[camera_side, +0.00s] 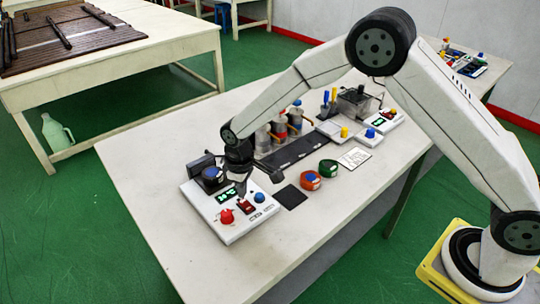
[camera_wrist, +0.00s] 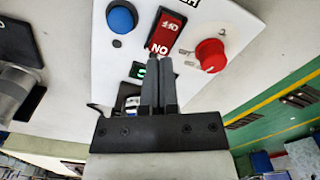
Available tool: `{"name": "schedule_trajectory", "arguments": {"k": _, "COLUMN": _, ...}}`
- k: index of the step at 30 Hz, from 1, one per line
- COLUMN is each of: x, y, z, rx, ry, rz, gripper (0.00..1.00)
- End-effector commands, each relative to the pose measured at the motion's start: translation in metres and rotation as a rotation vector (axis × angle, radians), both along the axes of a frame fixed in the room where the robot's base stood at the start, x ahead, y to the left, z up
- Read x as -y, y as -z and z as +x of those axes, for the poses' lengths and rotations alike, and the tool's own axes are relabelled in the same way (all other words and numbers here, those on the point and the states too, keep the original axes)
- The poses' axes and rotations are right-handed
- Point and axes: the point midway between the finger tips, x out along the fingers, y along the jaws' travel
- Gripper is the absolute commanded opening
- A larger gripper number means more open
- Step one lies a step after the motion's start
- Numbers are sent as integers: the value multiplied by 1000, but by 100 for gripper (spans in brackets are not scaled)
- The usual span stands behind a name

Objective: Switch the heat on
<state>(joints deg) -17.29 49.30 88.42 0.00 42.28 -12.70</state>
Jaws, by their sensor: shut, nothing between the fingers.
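The white control box (camera_side: 232,232) stands at the near left end of the table. Its red rocker switch (camera_side: 247,207) also shows in the wrist view (camera_wrist: 169,35), with OFF and ON lettering upside down there. The end marked ON is nearest my fingers. My gripper (camera_wrist: 159,62) is shut and empty, pointing down with its fingertips right at the ON end. I cannot tell whether they touch the switch. In the side view my gripper (camera_side: 242,192) hangs over the box. The fingers partly hide a green lit display (camera_wrist: 138,70).
A red knob (camera_wrist: 210,55) and a blue button (camera_wrist: 121,18) flank the switch. A black square mat (camera_side: 290,197), a red-orange round item (camera_side: 310,181) and a green one (camera_side: 328,168) lie to the right. The table's front area is clear.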

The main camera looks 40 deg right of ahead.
Motion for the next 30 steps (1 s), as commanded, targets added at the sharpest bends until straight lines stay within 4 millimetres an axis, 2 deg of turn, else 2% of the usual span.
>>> {"name": "schedule_trajectory", "arguments": {"k": 30, "x": 0, "y": 6, "z": 0, "rx": 0, "ry": 0, "rz": 0, "gripper": 0}}
